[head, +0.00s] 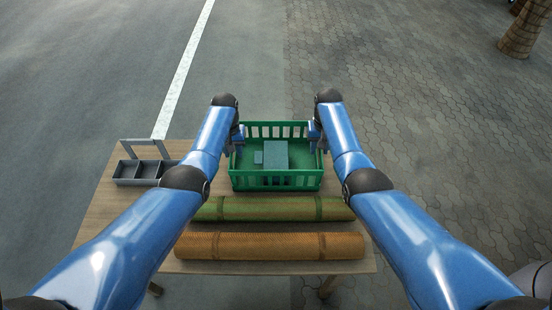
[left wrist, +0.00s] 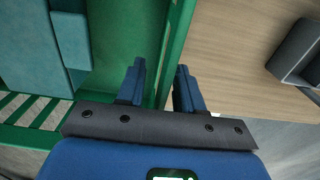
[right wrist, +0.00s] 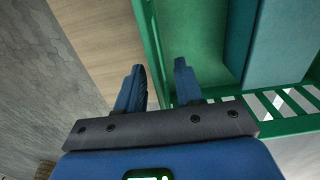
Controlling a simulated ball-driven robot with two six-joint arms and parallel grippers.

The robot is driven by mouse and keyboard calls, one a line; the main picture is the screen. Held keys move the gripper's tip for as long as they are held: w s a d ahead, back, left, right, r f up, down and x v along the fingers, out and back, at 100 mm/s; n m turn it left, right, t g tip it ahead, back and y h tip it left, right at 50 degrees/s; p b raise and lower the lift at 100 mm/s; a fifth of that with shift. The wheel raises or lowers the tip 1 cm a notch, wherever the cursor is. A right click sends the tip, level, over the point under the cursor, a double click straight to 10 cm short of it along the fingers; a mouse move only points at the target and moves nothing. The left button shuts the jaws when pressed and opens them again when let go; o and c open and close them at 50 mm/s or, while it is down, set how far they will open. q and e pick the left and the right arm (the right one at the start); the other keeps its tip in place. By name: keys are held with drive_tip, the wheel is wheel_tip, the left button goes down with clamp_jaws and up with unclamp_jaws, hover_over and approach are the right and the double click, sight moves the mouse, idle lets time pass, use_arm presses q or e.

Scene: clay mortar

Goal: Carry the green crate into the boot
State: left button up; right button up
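The green crate (head: 276,182) stands upright on the wooden table, with slatted sides and teal blocks (head: 274,154) inside. My left gripper (head: 238,140) is at the crate's left side. In the left wrist view the two fingers (left wrist: 158,82) are apart, one on each side of the crate's green side wall (left wrist: 176,40), with gaps showing. My right gripper (head: 315,138) is at the crate's right side. In the right wrist view its fingers (right wrist: 158,80) are likewise apart on either side of the wall (right wrist: 150,40). No boot is seen in any view.
A grey divided caddy with a handle (head: 140,172) stands left of the crate. A green roll (head: 270,208) and an orange-brown roll (head: 270,246) lie in front of the crate on the table (head: 110,210). Beyond are open road and paving, with a trunk (head: 522,35) far right.

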use_arm(q)
drive_tip(key=shift+f, duration=0.75)
use_arm(e)
drive_tip(key=shift+f, duration=0.75)
use_arm(q)
drive_tip(key=shift+c, duration=0.3)
use_arm(e)
drive_tip(key=shift+c, duration=0.3)
use_arm(q)
clamp_jaws()
use_arm(e)
clamp_jaws()
